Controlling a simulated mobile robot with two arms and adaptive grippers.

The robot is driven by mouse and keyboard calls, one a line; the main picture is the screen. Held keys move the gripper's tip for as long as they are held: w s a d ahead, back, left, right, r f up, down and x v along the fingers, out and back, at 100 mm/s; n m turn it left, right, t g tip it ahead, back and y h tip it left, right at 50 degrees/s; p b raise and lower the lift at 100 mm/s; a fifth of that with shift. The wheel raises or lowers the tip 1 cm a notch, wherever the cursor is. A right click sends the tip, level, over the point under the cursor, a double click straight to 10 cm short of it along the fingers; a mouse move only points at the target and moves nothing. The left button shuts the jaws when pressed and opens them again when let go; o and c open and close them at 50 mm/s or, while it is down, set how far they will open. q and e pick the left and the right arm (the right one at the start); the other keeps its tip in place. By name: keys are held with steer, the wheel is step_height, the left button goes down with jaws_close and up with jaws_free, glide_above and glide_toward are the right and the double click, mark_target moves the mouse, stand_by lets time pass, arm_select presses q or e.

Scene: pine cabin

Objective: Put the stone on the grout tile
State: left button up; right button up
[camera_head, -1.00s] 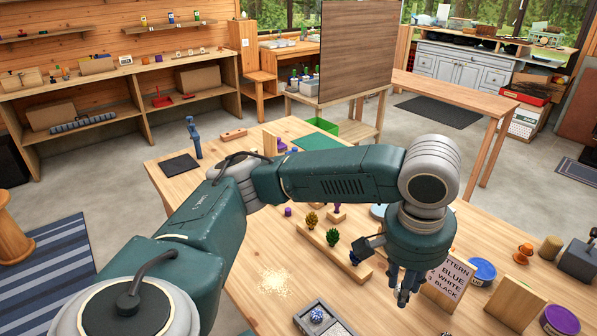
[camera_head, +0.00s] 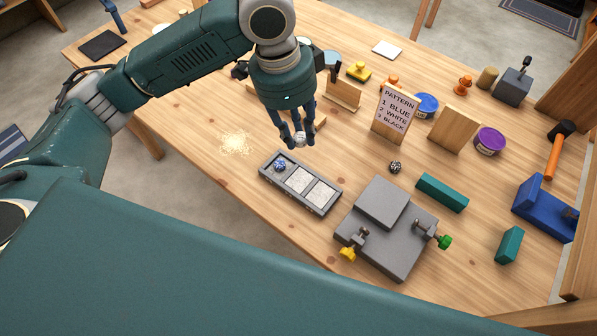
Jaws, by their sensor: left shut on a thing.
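My left gripper (camera_head: 298,136) is shut on a small whitish stone (camera_head: 300,140). It holds the stone above the table, just beyond the far side of the grey tray (camera_head: 315,208). The tray has three compartments in a row. A blue stone (camera_head: 280,166) sits in the left one. The middle grout tile (camera_head: 299,180) and the right grout tile (camera_head: 320,193) are pale and bare. A black speckled stone (camera_head: 395,167) lies on the table to the right of the tray. My right gripper is not in view.
A sign (camera_head: 394,112) reads "Pattern 1 blue 2 white 3 black". A grey block fixture (camera_head: 388,240) with yellow and green knobs stands right of the tray. Teal blocks (camera_head: 442,193), tubs and a wooden board (camera_head: 453,130) lie farther right. Pale grains (camera_head: 235,142) lie left.

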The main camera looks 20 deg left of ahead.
arm_select(q)
glide_above(301, 180)
steer(key=f, duration=1.1)
steer(key=shift+s+a+f+p, duration=0.15)
steer(key=shift+a+p, duration=0.15)
steer(key=shift+p, duration=0.05)
steer(key=shift+f, duration=2.35)
jaws_close()
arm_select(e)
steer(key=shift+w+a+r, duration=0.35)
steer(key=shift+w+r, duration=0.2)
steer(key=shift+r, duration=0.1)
